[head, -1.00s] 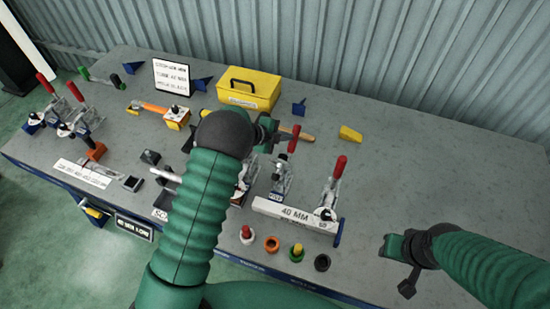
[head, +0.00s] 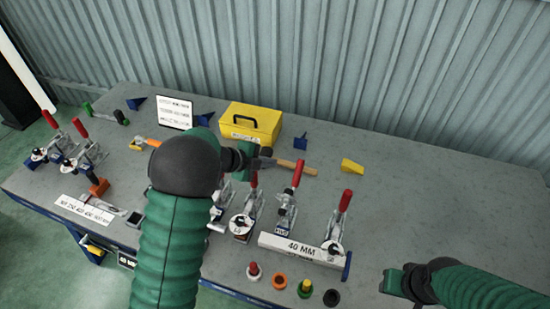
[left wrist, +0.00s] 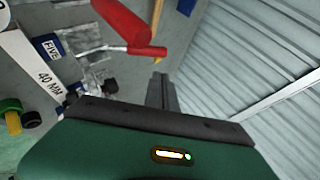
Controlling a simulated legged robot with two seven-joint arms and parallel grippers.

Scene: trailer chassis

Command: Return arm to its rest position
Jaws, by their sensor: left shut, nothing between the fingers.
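My left arm rises from the bottom of the head view, with its gripper (head: 262,161) pointing right above the middle of the workbench (head: 420,190). In the left wrist view its fingers (left wrist: 161,90) are together with nothing between them. A red clamp handle (left wrist: 125,22) shows just beyond them, apart from the fingers as far as I can see. My right gripper (head: 403,281) is over the bench's right front part, too small and dark to tell its jaws. The left forearm hides part of the bench's left middle.
Several red-handled toggle clamps (head: 288,205) stand mid-bench by the 40 MM bar (head: 303,250). A yellow toolbox (head: 250,124), a wooden-handled tool (head: 297,168) and a yellow wedge (head: 352,166) lie behind. Coloured round pieces (head: 279,281) line the front edge.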

